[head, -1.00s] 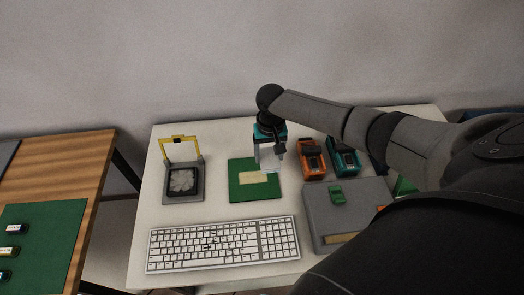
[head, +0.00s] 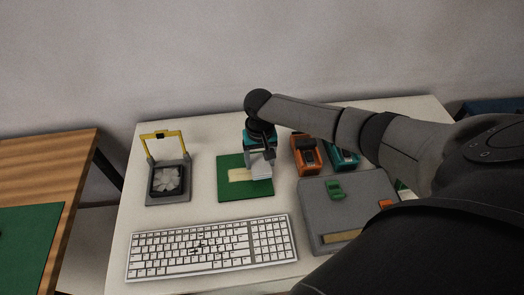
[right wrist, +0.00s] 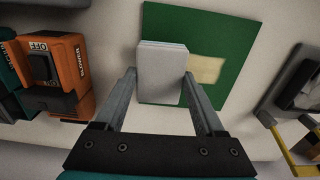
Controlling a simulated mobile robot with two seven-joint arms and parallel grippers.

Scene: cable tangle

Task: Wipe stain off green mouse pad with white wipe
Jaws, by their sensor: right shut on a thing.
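The green mouse pad (head: 230,188) lies on the white table behind the keyboard; it also shows in the right wrist view (right wrist: 215,28). A pale yellowish stain (head: 240,174) lies across its middle, and its right part is hidden by the wipe and gripper in the head view. My right gripper (right wrist: 162,85) is shut on the white wipe (right wrist: 162,70), a thick block between the fingers. The wipe is over the pad, beside the stain (right wrist: 205,69) in the wrist view; I cannot tell whether it touches the pad. My left gripper is not in view.
A white keyboard (head: 210,249) lies in front of the pad. A grey frame with a yellow handle (head: 167,177) stands left. Orange (head: 305,154) and teal (head: 342,157) devices stand right, behind a grey box (head: 350,208). A wooden table (head: 40,170) is at far left.

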